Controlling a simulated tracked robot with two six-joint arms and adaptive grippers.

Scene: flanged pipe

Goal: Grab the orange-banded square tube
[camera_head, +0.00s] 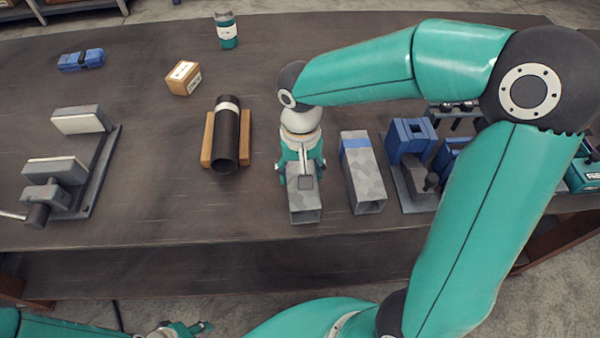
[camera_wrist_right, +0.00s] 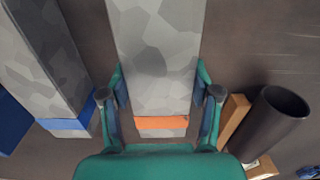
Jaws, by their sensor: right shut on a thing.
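The orange-banded square tube (camera_head: 304,207) is grey with a patchy pattern and lies on the table near its front edge, pointing toward me. In the right wrist view the tube (camera_wrist_right: 155,55) runs between my fingers, with its orange band (camera_wrist_right: 162,123) near the palm. In the head view the band is hidden under my right gripper (camera_head: 302,178). My right gripper (camera_wrist_right: 160,95) is shut on the tube, one finger on each side. I cannot tell whether the tube is lifted. My left gripper (camera_head: 188,328) is at the bottom edge, away from the table top; its jaw state is unclear.
A blue-banded square tube (camera_head: 364,180) lies close on the right, with a blue-jawed vise (camera_head: 412,140) beyond it. A black pipe (camera_head: 226,140) rests on wooden blocks at left. A grey vise (camera_head: 75,160) stands further left. A small box (camera_head: 183,77) and teal can (camera_head: 226,30) stand behind.

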